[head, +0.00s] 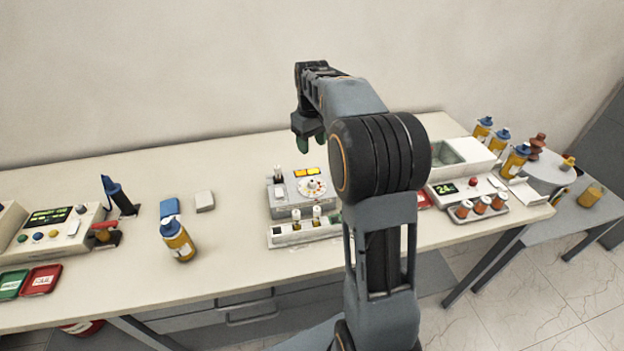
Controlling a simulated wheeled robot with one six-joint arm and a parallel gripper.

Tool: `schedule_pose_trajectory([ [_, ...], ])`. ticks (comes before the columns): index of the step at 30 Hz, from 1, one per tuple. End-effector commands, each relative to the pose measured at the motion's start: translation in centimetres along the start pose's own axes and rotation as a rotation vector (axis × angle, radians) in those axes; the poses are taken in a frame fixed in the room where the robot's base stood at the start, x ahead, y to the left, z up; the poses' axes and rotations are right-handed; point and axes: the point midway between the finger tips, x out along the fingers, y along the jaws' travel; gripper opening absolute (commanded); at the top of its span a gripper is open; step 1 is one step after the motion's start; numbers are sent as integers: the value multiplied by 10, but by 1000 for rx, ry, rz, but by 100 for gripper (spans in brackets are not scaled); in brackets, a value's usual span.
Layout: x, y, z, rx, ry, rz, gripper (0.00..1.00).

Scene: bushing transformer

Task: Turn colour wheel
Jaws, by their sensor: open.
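The colour wheel (312,187) is a small pale disc with coloured dots. It lies on top of a grey box-shaped device (290,208) near the middle of the table. Two yellow displays (306,172) sit just behind the wheel. My gripper (309,145) points down above and behind the device, apart from the wheel. Its green-tipped fingers are open, with nothing visible between them. My arm hides the area right of the device.
A rack (305,232) with white-capped vials stands in front of the device. A tray of vials (478,209) is right. The table's back left is clear.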

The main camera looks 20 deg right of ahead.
Motion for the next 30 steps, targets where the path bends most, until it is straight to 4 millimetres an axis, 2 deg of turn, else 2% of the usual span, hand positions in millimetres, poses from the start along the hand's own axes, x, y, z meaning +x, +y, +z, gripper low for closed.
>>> schedule_pose_trajectory([
  [1, -3, -1, 1, -29, -8, -5, 51],
  [5, 6, -3, 5, -68, -27, -15, 51],
  [8, 20, -3, 6, -72, -28, -16, 51],
  [21, 101, -4, 8, -70, -27, -15, 51],
  [30, 131, -5, 8, -69, -25, -14, 51],
])
